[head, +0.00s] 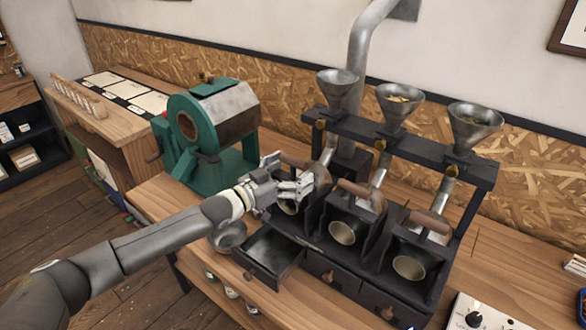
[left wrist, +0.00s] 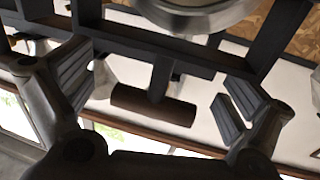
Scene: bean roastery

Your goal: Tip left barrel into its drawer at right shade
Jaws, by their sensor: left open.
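The left barrel (head: 288,207) is a small metal cylinder, partly hidden behind my left gripper at the left bay of the dark sample roaster. Its wooden handle (head: 295,161) shows just above the gripper. My left gripper (head: 300,186) is open in front of this bay. In the left wrist view a brown wooden handle (left wrist: 153,105) lies between the spread fingers, with gaps on both sides. The left drawer (head: 268,256) below is pulled out and looks empty. The beans inside the left barrel are hidden. My right gripper is not in view.
The middle barrel (head: 343,232) and right barrel (head: 410,266) stand beside it, over shut drawers. Metal funnels (head: 338,88) sit on the rack above. A green drum roaster (head: 215,130) stands close on the left. A metal bowl (head: 229,236) is beside the open drawer.

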